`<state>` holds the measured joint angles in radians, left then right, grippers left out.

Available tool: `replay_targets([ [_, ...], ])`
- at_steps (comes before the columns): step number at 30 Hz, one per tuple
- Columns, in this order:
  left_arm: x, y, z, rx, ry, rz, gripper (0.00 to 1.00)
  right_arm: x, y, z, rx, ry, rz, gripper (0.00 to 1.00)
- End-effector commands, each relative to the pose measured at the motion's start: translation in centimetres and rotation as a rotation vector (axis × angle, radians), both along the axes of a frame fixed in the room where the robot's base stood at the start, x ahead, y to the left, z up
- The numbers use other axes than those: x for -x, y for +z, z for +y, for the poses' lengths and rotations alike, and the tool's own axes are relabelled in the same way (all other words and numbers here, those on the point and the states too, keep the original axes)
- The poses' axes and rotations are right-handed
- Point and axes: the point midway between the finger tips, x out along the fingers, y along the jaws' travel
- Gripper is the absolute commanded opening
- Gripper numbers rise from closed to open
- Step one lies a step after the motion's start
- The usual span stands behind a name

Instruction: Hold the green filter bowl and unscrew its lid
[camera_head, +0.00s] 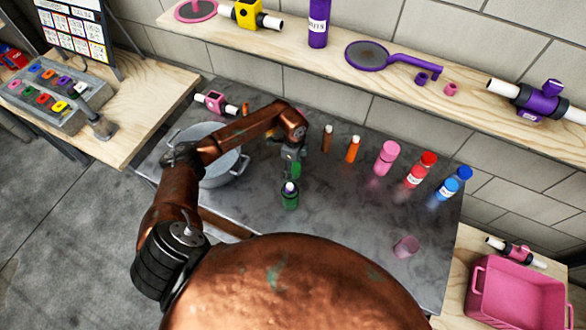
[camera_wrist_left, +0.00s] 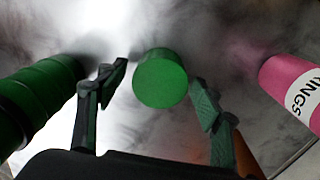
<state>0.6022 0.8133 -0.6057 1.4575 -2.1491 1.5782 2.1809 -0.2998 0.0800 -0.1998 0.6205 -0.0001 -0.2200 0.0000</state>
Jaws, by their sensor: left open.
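My left gripper (camera_head: 291,158) hangs over the grey metal table, fingers pointing down. It is open. In the head view a bit of green (camera_head: 297,170) shows by the fingertips. A dark green bottle (camera_head: 290,199) with a pale top stands just in front of the gripper. My right gripper is not in view.
A grey pot (camera_head: 222,176) stands left, partly behind my arm. An orange bottle (camera_head: 353,149), a pink bottle (camera_head: 386,158), a red bottle (camera_head: 421,169) and blue bottles (camera_head: 447,189) stand to the right. A pink cup (camera_head: 406,246) is near the front. The table's middle right is clear.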

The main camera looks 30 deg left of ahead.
Motion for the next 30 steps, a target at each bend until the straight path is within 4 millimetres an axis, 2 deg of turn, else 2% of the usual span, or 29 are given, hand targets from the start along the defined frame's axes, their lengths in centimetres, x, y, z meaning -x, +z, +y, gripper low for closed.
replay_targets([
  [9,-0.2,6.7,0.1,-0.003,-0.002,-0.004,0.61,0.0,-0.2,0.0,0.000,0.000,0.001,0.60],
  [15,-0.2,9.7,0.1,-0.001,-0.002,-0.002,0.61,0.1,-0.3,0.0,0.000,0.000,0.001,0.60],
  [20,-0.1,10.6,0.1,-0.002,-0.001,0.000,0.61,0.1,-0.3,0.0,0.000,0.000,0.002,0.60],
  [26,-0.1,10.7,0.1,-0.001,-0.001,0.000,0.61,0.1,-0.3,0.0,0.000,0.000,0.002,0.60],
  [30,-0.1,11.8,0.1,-0.001,-0.001,-0.002,0.61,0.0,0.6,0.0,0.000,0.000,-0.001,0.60],
])
